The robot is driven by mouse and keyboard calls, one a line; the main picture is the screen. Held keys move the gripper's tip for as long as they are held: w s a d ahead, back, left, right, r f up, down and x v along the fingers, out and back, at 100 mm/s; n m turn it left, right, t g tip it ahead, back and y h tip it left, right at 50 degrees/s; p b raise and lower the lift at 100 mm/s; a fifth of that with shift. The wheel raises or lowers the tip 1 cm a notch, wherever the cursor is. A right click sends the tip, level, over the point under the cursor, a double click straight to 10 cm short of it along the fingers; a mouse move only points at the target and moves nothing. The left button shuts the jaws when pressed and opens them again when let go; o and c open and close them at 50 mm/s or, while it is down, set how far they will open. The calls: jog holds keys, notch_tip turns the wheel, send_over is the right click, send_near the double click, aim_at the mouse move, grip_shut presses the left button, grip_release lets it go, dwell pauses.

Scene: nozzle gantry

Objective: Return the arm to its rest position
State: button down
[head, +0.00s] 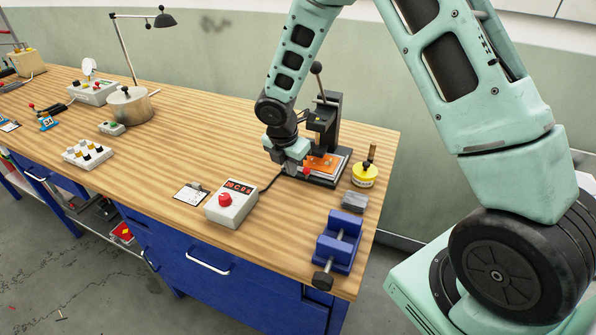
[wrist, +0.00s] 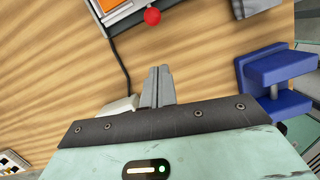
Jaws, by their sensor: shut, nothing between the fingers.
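My gripper (head: 292,169) hangs at the front left side of the black gantry device (head: 331,118), above the bench. In the wrist view its two grey fingers (wrist: 157,86) are together with nothing between them. The arm reaches in from the upper right, bent down over the bench. The device carries an orange plate (head: 322,162) on its base, partly hidden by my gripper. The orange plate also shows at the top of the wrist view (wrist: 116,4), near a red ball knob (wrist: 152,16), apart from the fingers.
A control box (head: 232,205) with a red button and display sits front left of the device, joined by a cable. A blue vise (head: 340,240), grey block (head: 354,201) and yellow pot (head: 365,176) stand right. A metal pot (head: 130,106) and lamp (head: 160,20) are farther left.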

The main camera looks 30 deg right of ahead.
jog(key=v, duration=0.7)
jog(key=s+a+r+m+y, duration=0.1)
jog(key=s+a+r+m, duration=0.5)
jog(key=s+a, duration=0.5)
jog(key=s+a+r+m+y, duration=0.1)
jog(key=s+m, duration=0.3)
jog(key=s, duration=0.5)
jog(key=s+a+r+m+g+y, duration=0.1)
jog(key=s+a+m, duration=0.1)
jog(key=s+m, duration=0.3)
jog(key=s, duration=0.4)
jog(key=shift+a+r, duration=0.3)
jog(key=shift+a, duration=0.1)
